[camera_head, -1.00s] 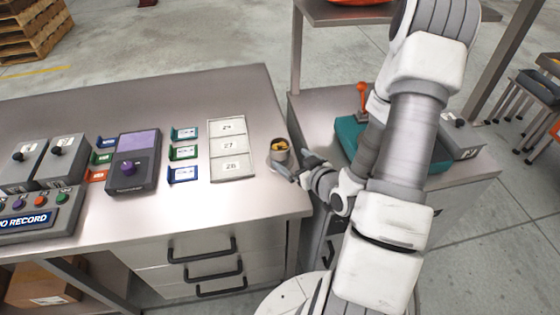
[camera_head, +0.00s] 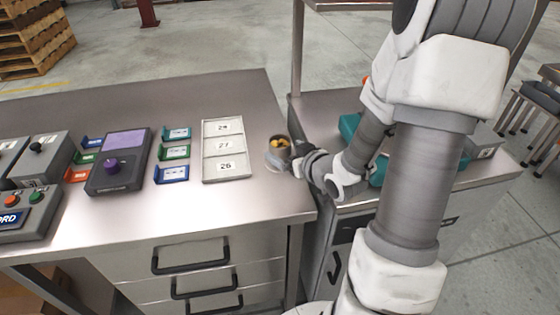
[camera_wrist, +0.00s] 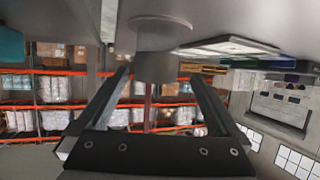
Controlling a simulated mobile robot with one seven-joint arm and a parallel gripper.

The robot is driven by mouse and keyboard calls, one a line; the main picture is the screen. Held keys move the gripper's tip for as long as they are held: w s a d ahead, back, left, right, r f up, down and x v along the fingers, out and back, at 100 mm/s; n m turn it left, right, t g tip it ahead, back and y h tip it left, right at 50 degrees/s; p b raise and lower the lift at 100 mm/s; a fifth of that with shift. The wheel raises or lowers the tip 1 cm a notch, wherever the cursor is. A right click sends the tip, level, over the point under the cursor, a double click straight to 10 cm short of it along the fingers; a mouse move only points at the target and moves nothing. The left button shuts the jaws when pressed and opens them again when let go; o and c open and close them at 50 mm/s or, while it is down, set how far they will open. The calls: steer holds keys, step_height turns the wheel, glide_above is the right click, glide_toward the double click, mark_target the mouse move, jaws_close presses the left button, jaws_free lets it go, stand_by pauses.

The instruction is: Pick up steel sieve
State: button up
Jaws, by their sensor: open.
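What I take for the steel sieve is a small grey round cup (camera_head: 271,153) with yellow bits in it, upright near the right edge of the left bench. In the wrist view, which looks upside down, a grey cylinder (camera_wrist: 156,68) stands on a wider round disc (camera_wrist: 160,35) on the bench. My gripper (camera_head: 297,158) is at the cup's right side. In the wrist view my open gripper (camera_wrist: 159,75) has one finger on each side of the cylinder, with gaps showing. I cannot tell how deep the cylinder sits between the fingers.
A white numbered tray (camera_head: 223,181) lies left of the cup. Beyond it are small coloured holders (camera_head: 173,174) and a dark device with a purple screen (camera_head: 118,178). A gap separates this bench from the right one, where a teal thing (camera_head: 348,127) sits, partly behind my arm.

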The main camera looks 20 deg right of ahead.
mark_target(275, 142)
steer(key=x, duration=0.3)
steer(key=b+x, duration=0.1)
steer(key=x, duration=0.3)
steer(key=shift+w+d, duration=0.2)
steer(key=shift+w, duration=0.2)
steer(key=shift+r, duration=0.1)
jaws_close()
